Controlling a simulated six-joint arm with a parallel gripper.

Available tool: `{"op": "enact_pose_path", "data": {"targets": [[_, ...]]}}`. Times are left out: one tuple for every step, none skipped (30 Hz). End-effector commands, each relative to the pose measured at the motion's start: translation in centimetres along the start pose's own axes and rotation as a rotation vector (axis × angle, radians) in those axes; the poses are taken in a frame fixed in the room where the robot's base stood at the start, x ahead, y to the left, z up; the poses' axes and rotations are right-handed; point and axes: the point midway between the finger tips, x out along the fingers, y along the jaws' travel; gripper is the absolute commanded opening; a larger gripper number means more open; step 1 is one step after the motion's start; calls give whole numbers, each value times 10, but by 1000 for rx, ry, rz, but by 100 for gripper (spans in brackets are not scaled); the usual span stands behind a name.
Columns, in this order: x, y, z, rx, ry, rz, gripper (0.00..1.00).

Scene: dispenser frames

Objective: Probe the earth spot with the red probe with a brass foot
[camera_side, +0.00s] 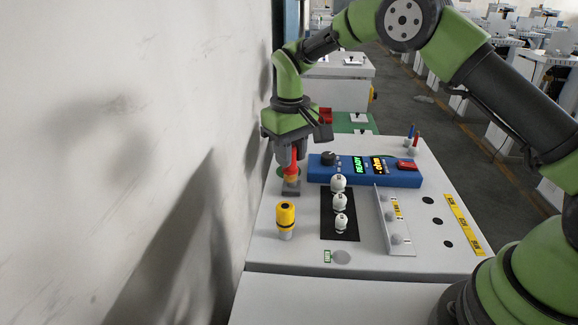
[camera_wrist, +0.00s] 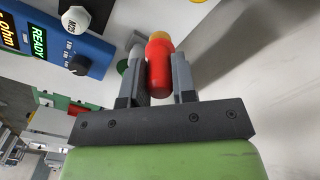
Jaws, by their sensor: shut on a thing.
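My gripper (camera_side: 291,165) is shut on the red probe (camera_side: 292,160), which hangs roughly upright at the left of the bench. The probe also shows between the fingers in the wrist view (camera_wrist: 159,72), with its brass-coloured end (camera_wrist: 159,36) pointing away from my palm. The brass part (camera_side: 291,179) is just above or in a dark grey block (camera_side: 291,191); I cannot tell whether they touch. A green disc (camera_side: 281,172) lies partly hidden behind the probe. A grey round spot (camera_side: 341,257) with a small green label (camera_side: 327,256) is at the bench front; the label is unreadable.
A yellow probe (camera_side: 285,214) stands in front of the gripper. A blue meter (camera_side: 346,174) reads READY. Several white bulb-like parts (camera_side: 340,202) stand on a black mat (camera_side: 327,230), left of a grey rail (camera_side: 382,222). A wall (camera_side: 200,150) runs close along the left.

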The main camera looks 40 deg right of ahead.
Motion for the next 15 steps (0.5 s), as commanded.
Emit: {"op": "enact_pose_path", "data": {"targets": [[0, -1, 5, -2, -3, 1, 2], [1, -1, 8, -3, -5, 2, 2], [3, -2, 14, -6, -7, 3, 2], [5, -2, 19, -8, -8, 4, 2], [8, -3, 24, -10, -9, 5, 2], [10, -3, 32, -12, -9, 5, 2], [13, -4, 37, -13, -9, 6, 2], [15, -4, 43, -14, -9, 5, 2], [17, -4, 51, -15, -8, 6, 2], [19, -5, 58, -15, -7, 6, 2], [21, -5, 64, -13, -8, 5, 2], [24, -5, 74, -15, -7, 5, 2], [25, -5, 81, -13, -6, 4, 2], [26, -6, 88, -12, -7, 3, 2], [28, -6, 98, -11, -5, 3, 2]]}}
